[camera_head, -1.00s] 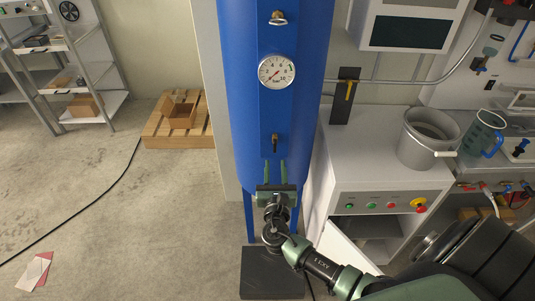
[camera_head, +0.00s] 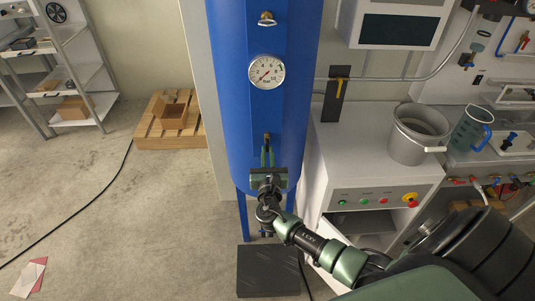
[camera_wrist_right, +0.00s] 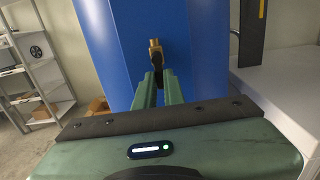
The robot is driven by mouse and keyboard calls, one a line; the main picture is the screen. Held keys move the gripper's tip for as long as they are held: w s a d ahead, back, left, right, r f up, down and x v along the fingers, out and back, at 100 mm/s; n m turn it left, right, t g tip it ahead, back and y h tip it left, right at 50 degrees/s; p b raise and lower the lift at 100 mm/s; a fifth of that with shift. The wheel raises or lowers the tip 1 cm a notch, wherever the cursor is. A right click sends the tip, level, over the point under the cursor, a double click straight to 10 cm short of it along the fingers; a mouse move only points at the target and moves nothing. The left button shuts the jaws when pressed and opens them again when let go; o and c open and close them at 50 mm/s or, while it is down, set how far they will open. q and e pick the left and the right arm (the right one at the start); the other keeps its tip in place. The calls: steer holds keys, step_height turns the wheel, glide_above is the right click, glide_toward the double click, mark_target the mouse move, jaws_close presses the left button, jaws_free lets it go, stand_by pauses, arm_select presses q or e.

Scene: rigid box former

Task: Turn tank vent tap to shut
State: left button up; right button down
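The vent tap (camera_head: 267,138) is a small brass fitting with a dark lever on the front of the tall blue tank (camera_head: 228,100), below the gauge. In the right wrist view the tap (camera_wrist_right: 155,47) shows its lever hanging down between my fingertips. My right gripper (camera_head: 267,150) reaches up from below with its green fingers close together on either side of the lever. In the right wrist view the gripper (camera_wrist_right: 159,76) appears shut on the lever, whose lower part is partly hidden. My left gripper is not in view.
A round gauge (camera_head: 266,72) and another brass fitting (camera_head: 266,19) sit higher on the tank. A white cabinet (camera_head: 375,165) with buttons and a grey bucket (camera_head: 418,135) stand to the right. A dark block (camera_head: 268,272) lies below. The floor at left is mostly clear.

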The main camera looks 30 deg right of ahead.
steer(key=m+b, duration=0.1)
steer(key=b, duration=0.1)
steer(key=m+b, duration=0.1)
steer(key=m, duration=0.1)
steer(key=shift+w+a+f+m+b, duration=0.2)
steer(key=shift+a+m+b, duration=0.1)
steer(key=shift+a+b, duration=0.05)
steer(key=m+b, duration=0.2)
steer(key=m, duration=0.1)
steer(key=a+m+b, duration=0.1)
steer(key=shift+w+r+m+b, duration=0.25)
steer(key=shift+r+m+b, duration=0.05)
steer(key=shift+m+b, duration=0.1)
steer(key=m+b, duration=0.2)
steer(key=m, duration=0.1)
steer(key=r+m+b, duration=0.1)
steer(key=m, duration=0.1)
steer(key=shift+w+a, duration=0.2)
steer(key=shift+a, duration=0.05)
steer(key=shift+r+m+b, duration=0.3)
steer(key=shift+m+b, duration=0.35)
steer(key=shift+m, duration=0.45)
steer(key=shift+r+m+b, duration=0.3)
steer(key=shift+m+b, duration=0.35)
steer(key=shift+m, duration=0.45)
steer(key=c, duration=1.5)
jaws_free()
steer(key=shift+r, duration=0.15)
